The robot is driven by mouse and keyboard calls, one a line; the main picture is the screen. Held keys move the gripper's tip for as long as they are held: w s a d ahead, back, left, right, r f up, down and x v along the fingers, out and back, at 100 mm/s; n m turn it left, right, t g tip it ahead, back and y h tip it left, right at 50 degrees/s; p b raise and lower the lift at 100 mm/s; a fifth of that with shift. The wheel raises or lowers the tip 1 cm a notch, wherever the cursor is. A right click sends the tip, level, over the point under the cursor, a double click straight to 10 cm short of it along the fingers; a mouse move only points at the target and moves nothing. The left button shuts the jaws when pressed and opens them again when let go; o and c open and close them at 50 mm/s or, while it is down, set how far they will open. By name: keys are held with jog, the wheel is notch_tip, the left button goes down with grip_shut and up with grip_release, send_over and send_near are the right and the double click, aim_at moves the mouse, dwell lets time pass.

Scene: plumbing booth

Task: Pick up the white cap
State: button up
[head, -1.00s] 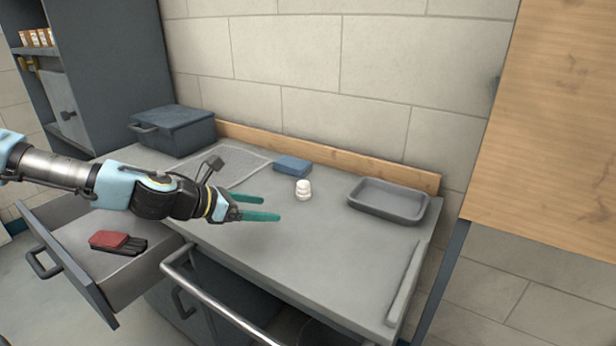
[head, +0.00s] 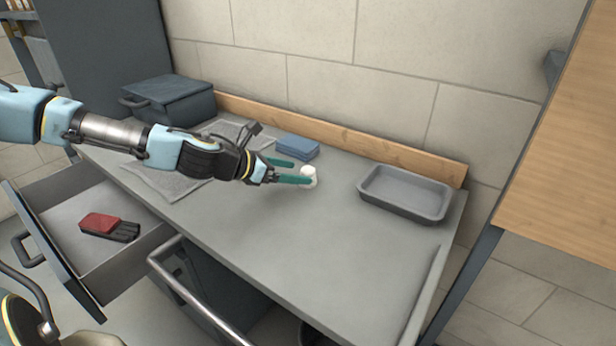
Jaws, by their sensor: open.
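The white cap (head: 309,172) is a small, stubby white piece on the grey worktop, in the head view just right of centre height. My gripper (head: 302,172) is open, its two green fingers pointing right toward the cap. The nearer finger's tip overlaps the cap's lower left side in the picture and hides part of it. The farther finger ends a little short of the cap, to its upper left. I cannot tell whether either finger touches the cap.
A blue block (head: 297,147) lies just behind the cap, close to the fingers. A grey tray (head: 404,194) stands to the right. A dark toolbox (head: 168,101) is at the back left. An open drawer (head: 60,187) holds a red-and-black brush (head: 109,226). The worktop's front (head: 300,245) is clear.

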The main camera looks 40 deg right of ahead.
aim_at(302, 174)
jog(key=shift+s+d+f+p, duration=0.1)
jog(key=shift+d+p, duration=0.2)
jog(key=shift+d, duration=0.1)
jog(key=p+x, duration=0.1)
jog(key=x, duration=0.3)
jog(key=shift+f+p, duration=0.3)
jog(key=shift+p, duration=0.05)
grip_shut()
